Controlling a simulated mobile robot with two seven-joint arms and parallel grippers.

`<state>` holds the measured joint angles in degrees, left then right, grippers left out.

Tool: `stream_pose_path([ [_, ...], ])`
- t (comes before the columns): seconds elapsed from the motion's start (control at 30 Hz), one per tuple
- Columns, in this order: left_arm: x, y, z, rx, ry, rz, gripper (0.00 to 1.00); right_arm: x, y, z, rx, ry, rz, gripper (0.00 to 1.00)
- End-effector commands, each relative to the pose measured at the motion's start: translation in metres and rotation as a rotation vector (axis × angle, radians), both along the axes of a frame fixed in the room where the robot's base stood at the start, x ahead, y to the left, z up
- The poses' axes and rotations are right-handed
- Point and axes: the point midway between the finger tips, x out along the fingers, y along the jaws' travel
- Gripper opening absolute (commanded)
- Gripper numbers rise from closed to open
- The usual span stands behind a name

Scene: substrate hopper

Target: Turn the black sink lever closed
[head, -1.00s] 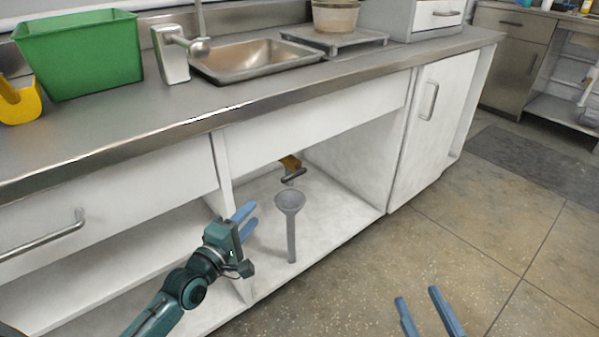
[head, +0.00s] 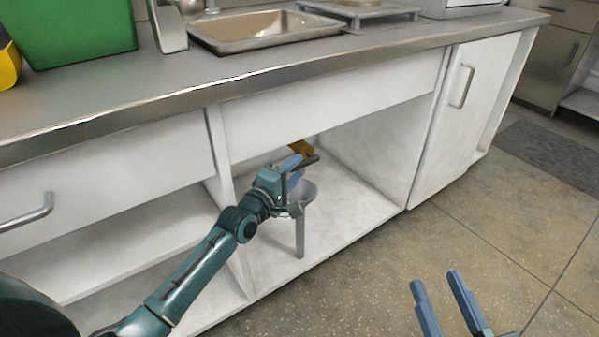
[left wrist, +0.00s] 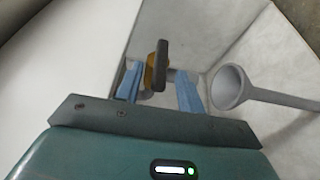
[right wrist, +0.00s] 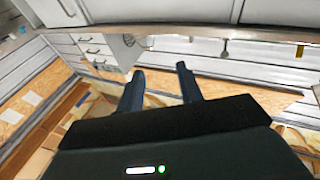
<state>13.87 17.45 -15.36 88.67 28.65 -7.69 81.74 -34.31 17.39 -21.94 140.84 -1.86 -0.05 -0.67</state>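The black sink lever (left wrist: 161,66) shows in the left wrist view on a brass-coloured valve body (left wrist: 149,72) under the sink. In the head view the dark lever (head: 309,160) and the orange-brown valve (head: 301,147) are partly covered by my left gripper (head: 292,168). My left gripper (left wrist: 158,88) is open, its blue fingers on either side of the valve and lever in the left wrist view. I cannot tell whether a finger touches the lever. My right gripper (head: 438,290) is open and empty over the floor; it also shows in its wrist view (right wrist: 159,78).
A cabinet divider (head: 217,150) stands left of the gripper. The sink (head: 250,30) is above.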

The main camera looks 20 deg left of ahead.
Motion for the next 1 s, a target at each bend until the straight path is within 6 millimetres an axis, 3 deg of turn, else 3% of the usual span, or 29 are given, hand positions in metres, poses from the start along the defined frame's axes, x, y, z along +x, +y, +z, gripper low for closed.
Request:
stream_pose_path([
  [0.2, 0.023, -0.006, -0.001, 0.000, -0.001, 0.000, 0.38, 0.004, 0.000, 0.009, 0.002, -0.073, 0.007, 0.36],
  [0.57, 0.026, -0.007, 0.000, 0.000, 0.000, 0.000, 0.37, 0.005, -0.001, 0.013, 0.000, -0.092, 0.008, 0.36],
  [1.0, 0.026, -0.007, 0.000, 0.000, 0.000, 0.000, 0.01, 0.005, -0.001, 0.013, 0.001, -0.090, 0.008, 0.36],
])
